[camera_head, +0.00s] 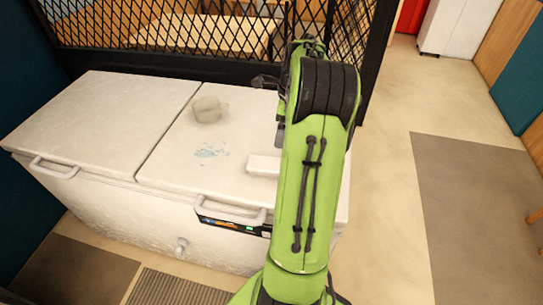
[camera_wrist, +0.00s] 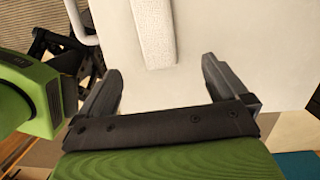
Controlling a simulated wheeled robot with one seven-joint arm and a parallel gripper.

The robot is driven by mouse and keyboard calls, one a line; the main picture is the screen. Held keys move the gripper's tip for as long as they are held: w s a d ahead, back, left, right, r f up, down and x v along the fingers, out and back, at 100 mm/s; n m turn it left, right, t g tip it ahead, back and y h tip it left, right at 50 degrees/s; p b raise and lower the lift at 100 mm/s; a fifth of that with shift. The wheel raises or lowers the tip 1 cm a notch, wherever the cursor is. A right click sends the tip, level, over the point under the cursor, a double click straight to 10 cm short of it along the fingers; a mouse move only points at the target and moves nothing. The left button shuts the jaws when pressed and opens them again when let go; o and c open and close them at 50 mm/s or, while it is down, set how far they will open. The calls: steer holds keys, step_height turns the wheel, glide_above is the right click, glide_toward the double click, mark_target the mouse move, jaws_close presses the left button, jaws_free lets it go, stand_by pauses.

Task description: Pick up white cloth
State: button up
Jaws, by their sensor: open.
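The white cloth (camera_head: 263,165) is a flat, pale, folded strip lying on the white chest freezer's right lid, partly hidden behind my green arm in the head view. In the wrist view the textured white cloth (camera_wrist: 155,32) shows at the top, beyond the gap between my fingers. My gripper (camera_wrist: 162,78) is open, its two dark fingers spread apart with nothing between them. The cloth is ahead of the fingertips and not touched. In the head view my gripper is mostly hidden behind the arm.
The chest freezer (camera_head: 90,105) has two lids with front handles. A small beige object (camera_head: 208,109) and a bluish stain lie on the right lid. A black mesh partition (camera_head: 150,30) stands behind it. Open floor (camera_head: 395,180) lies to the right.

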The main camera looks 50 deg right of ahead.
steer(key=b, duration=0.1)
glide_toward(272, 163)
steer(key=f, duration=0.3)
steer(key=w+f+b, duration=0.1)
steer(key=f, duration=0.2)
steer(key=f+b, duration=0.1)
steer(key=f, duration=0.2)
steer(key=shift+w+a+f, duration=0.2)
steer(key=shift+a+f, duration=0.1)
steer(key=shift+f, duration=0.1)
steer(key=shift+r, duration=0.1)
steer(key=c, duration=1)
step_height(272, 163, up, 10)
steer(key=shift+p, duration=0.95)
